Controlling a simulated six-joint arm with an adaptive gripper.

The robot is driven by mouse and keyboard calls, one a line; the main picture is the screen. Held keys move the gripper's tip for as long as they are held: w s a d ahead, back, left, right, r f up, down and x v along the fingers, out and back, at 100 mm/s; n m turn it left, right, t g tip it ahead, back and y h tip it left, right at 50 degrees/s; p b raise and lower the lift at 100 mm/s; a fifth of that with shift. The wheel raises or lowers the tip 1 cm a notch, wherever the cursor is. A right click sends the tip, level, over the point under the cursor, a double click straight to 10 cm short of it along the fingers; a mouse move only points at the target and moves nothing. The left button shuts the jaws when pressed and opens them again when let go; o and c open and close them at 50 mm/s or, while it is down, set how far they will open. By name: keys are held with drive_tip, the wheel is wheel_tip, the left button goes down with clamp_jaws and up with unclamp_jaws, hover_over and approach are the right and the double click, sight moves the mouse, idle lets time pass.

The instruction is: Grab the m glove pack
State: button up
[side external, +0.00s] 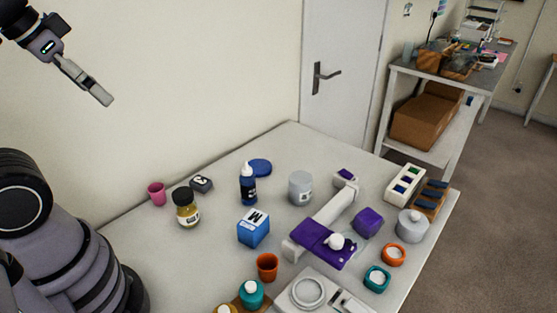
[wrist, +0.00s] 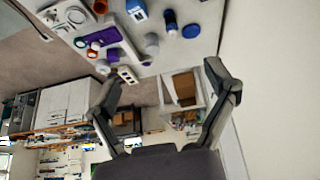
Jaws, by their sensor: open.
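The M glove pack (side external: 254,228) is a small blue box with a white top marked M. It stands on the white table, left of the middle, among bottles and jars. It also shows at the top edge of the wrist view (wrist: 137,9). My gripper (side external: 100,93) is high at the upper left of the side view, well above the table and far from the pack. In the wrist view its two fingers (wrist: 168,82) are spread wide with nothing between them.
A blue bottle (side external: 248,187) stands behind the pack and a yellowish jar (side external: 187,211) stands to its left. An orange cup (side external: 267,267) is in front. A white stand with purple cloth (side external: 322,243) is to the right. A wall rises behind the table.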

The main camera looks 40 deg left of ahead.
drive_tip(key=n+t+y, duration=0.1)
drive_tip(key=n+t, duration=0.3)
drive_tip(key=n, duration=0.1)
hover_over(259, 214)
drive_tip(key=s+d, duration=0.1)
drive_tip(key=d, duration=0.2)
wheel_tip(259, 214, down, 26)
drive_tip(key=shift+m+t+y, duration=0.4)
drive_tip(key=shift+t+y, duration=0.2)
drive_tip(key=f, duration=0.1)
drive_tip(key=s+f, duration=0.1)
drive_tip(key=f, duration=0.1)
drive_tip(key=a+f, duration=0.1)
drive_tip(key=f, duration=0.1)
drive_tip(key=shift+s+a+f, duration=0.1)
drive_tip(key=shift+s+f, duration=0.05)
drive_tip(key=shift+s, duration=0.25)
drive_tip(key=s+f+m+t, duration=0.1)
drive_tip(key=s+f+t, duration=0.1)
drive_tip(key=f, duration=0.1)
drive_tip(key=shift+s+a+f+m, duration=0.15)
drive_tip(key=shift+s+a+m, duration=0.25)
drive_tip(key=shift+s+f, duration=0.1)
drive_tip(key=shift+s, duration=0.05)
drive_tip(key=x, duration=0.7)
drive_tip(key=shift+w, duration=0.25)
drive_tip(key=c, duration=1.2)
